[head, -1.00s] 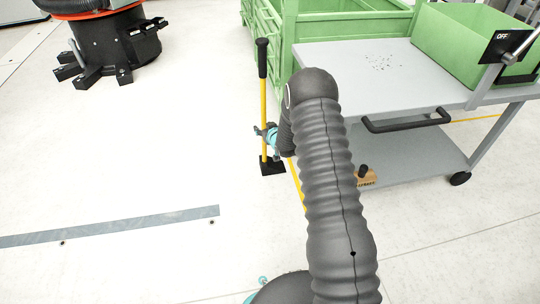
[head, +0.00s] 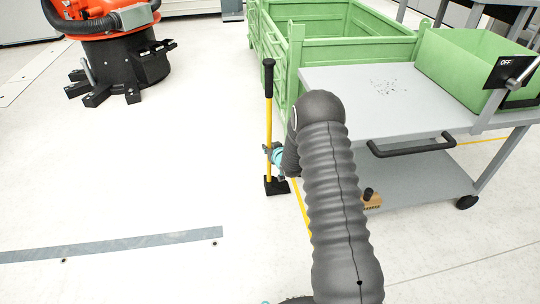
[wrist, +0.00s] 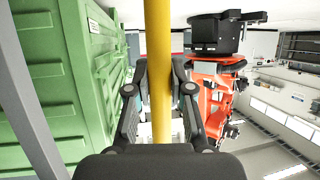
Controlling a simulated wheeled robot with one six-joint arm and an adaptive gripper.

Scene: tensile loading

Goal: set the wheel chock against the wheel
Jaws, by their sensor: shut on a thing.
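The wheel chock (head: 277,186) is a black block at the foot of a yellow pole (head: 268,118) with a black grip on top. The pole stands nearly upright left of the grey cart (head: 335,80); whether the chock touches the floor is hard to tell. My gripper (head: 275,155) is shut on the lower part of the pole. In the wrist view the pole runs between my gripper's fingers (wrist: 160,75), and the chock is out of view. A black cart wheel (head: 467,202) shows at the right, apart from the chock. My arm hides the cart's left side.
A green crate (head: 335,50) stands just behind the pole, and another green bin (head: 465,65) sits on the cart. A tan block with a black knob (head: 371,200) lies low by the cart. An orange robot (head: 110,45) stands far left. The left floor is open.

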